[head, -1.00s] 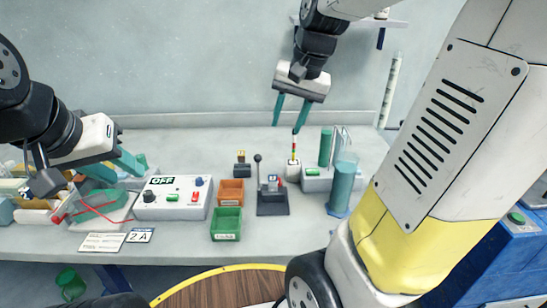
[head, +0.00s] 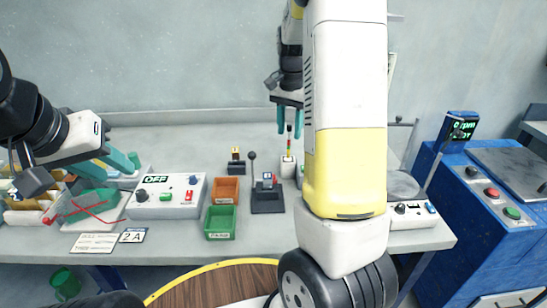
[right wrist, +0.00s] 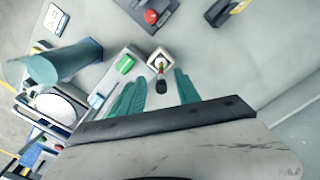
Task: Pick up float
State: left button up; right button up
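The float (head: 289,141) is a thin upright stick with red, yellow and green bands and a dark top. It stands in a small white block (head: 288,167), which also shows in the right wrist view (right wrist: 160,59). My right gripper (head: 288,126) is open, pointing down over the float. In the right wrist view the float (right wrist: 161,82) shows between the two teal fingers (right wrist: 160,92), touching neither as far as I can tell. My left gripper (head: 112,168) appears open and empty at the left, above the table clutter.
A teal cylinder (right wrist: 55,67) stands near the block; my right arm hides it in the head view. A control box (head: 168,197), orange bin (head: 226,190), green bin (head: 220,222) and lever device (head: 267,195) are on the table. A blue machine (head: 480,200) stands right.

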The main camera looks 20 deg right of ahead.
send_over(288, 158)
jog(key=f, duration=0.4)
jog(key=shift+w+f, duration=0.2)
grip_shut()
dwell(1.1)
